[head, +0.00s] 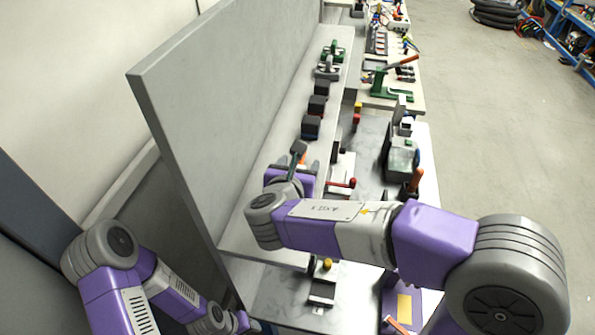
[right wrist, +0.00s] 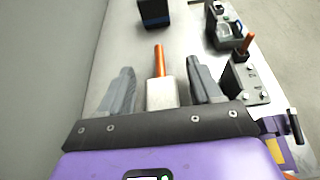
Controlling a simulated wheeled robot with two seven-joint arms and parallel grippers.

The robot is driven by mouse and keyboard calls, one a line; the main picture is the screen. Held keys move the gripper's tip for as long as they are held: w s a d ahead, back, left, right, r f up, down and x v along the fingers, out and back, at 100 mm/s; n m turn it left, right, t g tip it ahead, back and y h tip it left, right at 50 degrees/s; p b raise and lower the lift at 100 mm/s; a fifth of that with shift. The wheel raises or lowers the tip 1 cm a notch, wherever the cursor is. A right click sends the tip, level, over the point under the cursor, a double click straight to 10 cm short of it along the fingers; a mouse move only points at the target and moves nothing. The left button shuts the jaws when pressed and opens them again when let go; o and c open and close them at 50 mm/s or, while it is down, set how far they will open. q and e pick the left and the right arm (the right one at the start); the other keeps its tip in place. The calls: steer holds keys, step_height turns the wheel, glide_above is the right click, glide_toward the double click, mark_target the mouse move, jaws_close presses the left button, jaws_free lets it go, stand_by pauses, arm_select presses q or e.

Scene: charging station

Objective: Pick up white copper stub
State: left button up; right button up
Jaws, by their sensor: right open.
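The white copper stub shows in the right wrist view as a white block (right wrist: 161,94) with a copper-orange rod (right wrist: 159,59) pointing away from me. My right gripper (right wrist: 162,80) is open, with one grey finger on each side of the stub and visible gaps to both. In the head view my right gripper (head: 296,160) is low over the raised shelf (head: 262,215), and a bit of orange shows beside its fingers; the rest of the stub is hidden. My left gripper (head: 246,323) is at the bottom edge, too small and cut off to read its fingers.
A grey upright panel (head: 230,100) runs along the shelf's left side. Several dark blocks stand farther along the shelf, the nearest one (head: 311,127) beyond my right gripper. A dark fixture with an orange rod (right wrist: 245,82) stands right of the right finger. A yellow-knobbed device (head: 323,287) sits below.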

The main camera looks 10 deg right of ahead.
steer(key=c, duration=1.1)
